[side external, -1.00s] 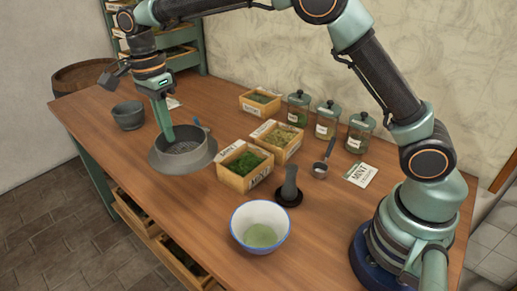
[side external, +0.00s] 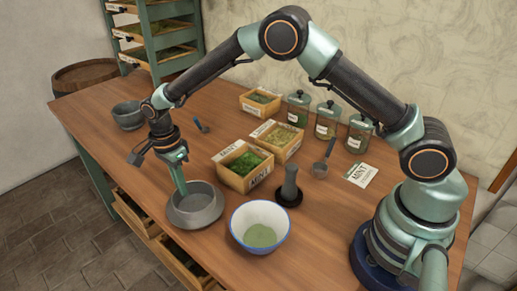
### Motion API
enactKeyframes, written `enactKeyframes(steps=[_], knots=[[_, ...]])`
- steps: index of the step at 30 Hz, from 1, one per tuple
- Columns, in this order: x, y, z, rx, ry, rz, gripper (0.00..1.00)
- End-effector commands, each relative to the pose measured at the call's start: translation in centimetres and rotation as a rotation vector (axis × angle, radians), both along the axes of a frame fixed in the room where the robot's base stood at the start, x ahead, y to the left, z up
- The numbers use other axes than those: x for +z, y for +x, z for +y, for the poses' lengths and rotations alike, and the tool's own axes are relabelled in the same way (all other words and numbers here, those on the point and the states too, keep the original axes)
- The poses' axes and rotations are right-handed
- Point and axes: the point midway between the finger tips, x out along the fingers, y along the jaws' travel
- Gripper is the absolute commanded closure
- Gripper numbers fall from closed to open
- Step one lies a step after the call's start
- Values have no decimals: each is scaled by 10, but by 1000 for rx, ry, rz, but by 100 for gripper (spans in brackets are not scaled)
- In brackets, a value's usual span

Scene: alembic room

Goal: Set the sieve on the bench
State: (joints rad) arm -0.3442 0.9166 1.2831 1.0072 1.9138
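The sieve (side external: 207,211) is a grey round bowl with a wide flange, near the front edge of the wooden bench (side external: 125,160), left of the white bowl. My gripper (side external: 182,189) reaches down to its left rim, and its fingers appear shut on that rim. The sieve looks level and low over the bench. I cannot tell whether its underside touches the wood.
A blue-rimmed white bowl (side external: 260,227) with green powder stands close on the right. A grey mortar (side external: 128,115) stands far left.

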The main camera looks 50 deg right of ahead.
Motion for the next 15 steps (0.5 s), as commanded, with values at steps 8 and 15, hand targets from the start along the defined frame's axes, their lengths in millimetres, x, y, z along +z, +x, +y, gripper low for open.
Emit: enactKeyframes(steps=[8,15], knots=[[-8,0,0,0,1,-2,100],[-10,0,0,0,0,-1,67]])
